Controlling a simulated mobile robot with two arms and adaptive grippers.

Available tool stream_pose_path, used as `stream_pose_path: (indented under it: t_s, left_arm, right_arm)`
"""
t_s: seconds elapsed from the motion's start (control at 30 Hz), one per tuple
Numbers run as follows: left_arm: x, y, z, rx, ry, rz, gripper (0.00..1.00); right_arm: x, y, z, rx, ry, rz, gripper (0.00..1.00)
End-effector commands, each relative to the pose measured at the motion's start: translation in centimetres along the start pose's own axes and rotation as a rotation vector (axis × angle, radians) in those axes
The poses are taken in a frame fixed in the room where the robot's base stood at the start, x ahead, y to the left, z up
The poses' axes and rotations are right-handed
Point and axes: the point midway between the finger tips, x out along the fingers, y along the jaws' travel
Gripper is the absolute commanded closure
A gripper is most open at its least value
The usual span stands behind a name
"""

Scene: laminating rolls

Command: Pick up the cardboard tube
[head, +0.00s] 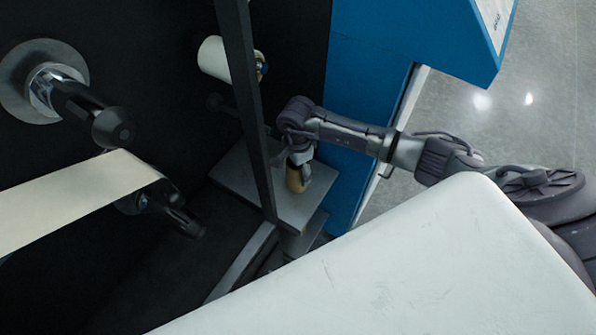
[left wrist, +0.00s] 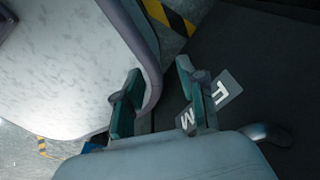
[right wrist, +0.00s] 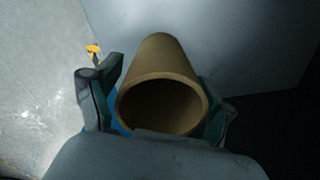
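The cardboard tube (head: 297,180) is brown and short and stands on a grey platform (head: 262,192) in the head view. My right gripper (head: 300,158) is over its top end. In the right wrist view the tube (right wrist: 158,62) has its open mouth toward the camera and lies between the two fingers of my right gripper (right wrist: 160,95). A gap shows between the left finger and the tube; the right finger is close to it, contact unclear. My left gripper (left wrist: 160,95) is open and empty in the left wrist view; the head view does not show it.
A dark upright post (head: 246,110) stands beside the platform. A blue panel (head: 362,110) is just right of it. A white roll (head: 214,60) and a cream film web (head: 70,195) are at left. A white surface (head: 420,270) fills the front.

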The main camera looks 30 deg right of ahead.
Motion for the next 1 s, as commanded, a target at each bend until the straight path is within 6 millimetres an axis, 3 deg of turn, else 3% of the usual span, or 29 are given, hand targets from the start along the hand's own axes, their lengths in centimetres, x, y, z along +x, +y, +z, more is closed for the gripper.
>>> stream_pose_path:
  t_s: [0.03, 0.23, 0.27, 0.63, 1.0]
  left_arm:
    - [0.0, 0.0, 0.1, 0.0, -0.002, 0.0, 0.6]
    - [0.0, 0.0, 0.2, -0.001, -0.003, 0.0, 0.6]
    - [0.0, 0.0, 0.2, -0.001, -0.003, 0.0, 0.6]
    - [-0.2, -0.1, 0.0, 0.0, -0.001, -0.001, 0.6]
    - [-1.4, -0.1, -0.3, 0.001, 0.003, -0.001, 0.6]
  right_arm:
    - [0.0, 0.0, 0.0, 0.0, 0.001, 0.0, 0.34]
    - [0.0, 0.0, -0.1, 0.0, 0.001, 0.0, 0.67]
    - [0.0, 0.0, -0.1, 0.0, 0.001, 0.0, 0.69]
    - [-0.4, -0.1, -0.3, 0.002, 0.002, 0.001, 0.69]
    - [-3.1, -0.7, -1.5, 0.013, 0.003, 0.0, 0.69]
